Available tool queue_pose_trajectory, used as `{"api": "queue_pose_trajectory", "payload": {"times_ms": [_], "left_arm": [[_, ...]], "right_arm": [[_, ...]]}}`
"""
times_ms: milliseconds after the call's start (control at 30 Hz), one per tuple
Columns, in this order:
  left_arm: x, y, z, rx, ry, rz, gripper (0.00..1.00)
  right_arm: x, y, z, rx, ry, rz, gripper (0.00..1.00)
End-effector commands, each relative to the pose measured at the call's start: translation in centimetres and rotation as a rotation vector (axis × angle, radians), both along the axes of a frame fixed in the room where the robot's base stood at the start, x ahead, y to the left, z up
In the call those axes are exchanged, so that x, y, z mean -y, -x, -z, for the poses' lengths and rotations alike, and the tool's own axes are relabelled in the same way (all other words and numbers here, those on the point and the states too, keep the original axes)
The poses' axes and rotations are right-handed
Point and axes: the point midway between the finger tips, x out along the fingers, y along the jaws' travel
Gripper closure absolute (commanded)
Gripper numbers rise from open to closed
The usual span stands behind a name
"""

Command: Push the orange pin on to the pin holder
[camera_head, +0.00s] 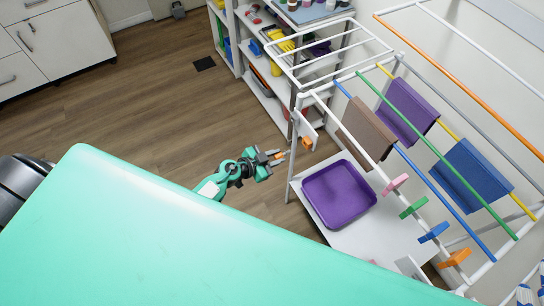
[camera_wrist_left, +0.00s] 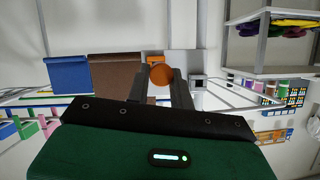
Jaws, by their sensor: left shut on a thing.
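My left gripper (camera_head: 277,157) is in the middle of the head view, at the end of a green and black arm, just left of the drying rack. It is shut on the orange pin, whose round end (camera_wrist_left: 161,74) shows between the two fingers in the left wrist view. In the head view the pin is only a small orange patch (camera_head: 280,154) at the fingertips. A white upright board (camera_head: 306,126) with an orange piece (camera_head: 306,143) stands just beyond the fingertips; I take it for the pin holder. I cannot tell whether pin and holder touch. My right gripper is not in view.
The white drying rack (camera_head: 300,98) holds colored rods, brown, purple and blue cloths, and several clips. A purple tray (camera_head: 338,196) lies on its lower shelf. A storage shelf (camera_head: 258,75) stands behind.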

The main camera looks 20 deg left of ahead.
Motion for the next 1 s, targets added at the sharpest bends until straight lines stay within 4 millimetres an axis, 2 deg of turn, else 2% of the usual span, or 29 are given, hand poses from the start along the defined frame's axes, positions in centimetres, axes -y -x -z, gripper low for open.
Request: {"api": "queue_pose_trajectory", "payload": {"times_ms": [100, 400, 1000], "left_arm": [[0.8, -1.0, -0.3, 0.000, 0.000, -0.001, 1.00], [2.2, -2.9, -0.1, 0.000, 0.000, 0.000, 1.00], [2.7, -3.4, 0.0, 0.001, -0.001, 0.000, 1.00]], "right_arm": [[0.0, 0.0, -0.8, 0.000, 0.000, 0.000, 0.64], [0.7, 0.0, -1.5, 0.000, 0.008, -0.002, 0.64], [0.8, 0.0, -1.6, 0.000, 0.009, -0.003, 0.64]]}}
